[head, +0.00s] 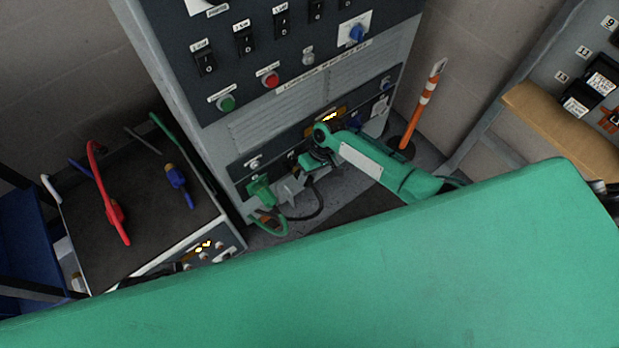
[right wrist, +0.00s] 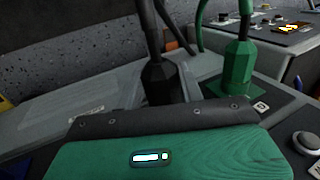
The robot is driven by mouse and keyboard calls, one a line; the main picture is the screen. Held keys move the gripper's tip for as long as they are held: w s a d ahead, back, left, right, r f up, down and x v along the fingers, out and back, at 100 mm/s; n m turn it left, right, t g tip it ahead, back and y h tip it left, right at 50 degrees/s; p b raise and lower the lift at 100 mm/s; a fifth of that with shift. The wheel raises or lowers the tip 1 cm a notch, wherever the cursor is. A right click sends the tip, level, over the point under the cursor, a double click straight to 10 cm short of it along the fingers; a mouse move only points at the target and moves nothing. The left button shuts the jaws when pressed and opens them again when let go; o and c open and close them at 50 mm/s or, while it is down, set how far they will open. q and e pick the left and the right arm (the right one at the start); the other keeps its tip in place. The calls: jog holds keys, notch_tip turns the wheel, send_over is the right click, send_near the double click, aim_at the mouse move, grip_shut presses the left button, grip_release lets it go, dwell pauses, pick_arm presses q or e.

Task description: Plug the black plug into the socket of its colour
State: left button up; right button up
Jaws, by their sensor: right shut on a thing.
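The black plug (right wrist: 163,85) stands upright in the right wrist view, its cable rising from its top. My right gripper (head: 308,163) is shut on it, close to the lower socket panel (head: 338,120) of the grey cabinet. In the head view the gripper hides most of the plug, and its black cable (head: 318,205) loops down below. The plug's tip and the black socket are hidden, so I cannot tell whether it is in a socket. A green plug (head: 262,190) sits at the panel's left end; it also shows in the right wrist view (right wrist: 238,65). My left gripper is not in view.
An orange and white post (head: 425,100) stands right of the cabinet. A tan padded piece (head: 560,130) juts in at the right.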

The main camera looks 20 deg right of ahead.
jog(key=shift+w+a, duration=0.2)
jog(key=shift+w, duration=0.35)
jog(key=o, duration=1.2)
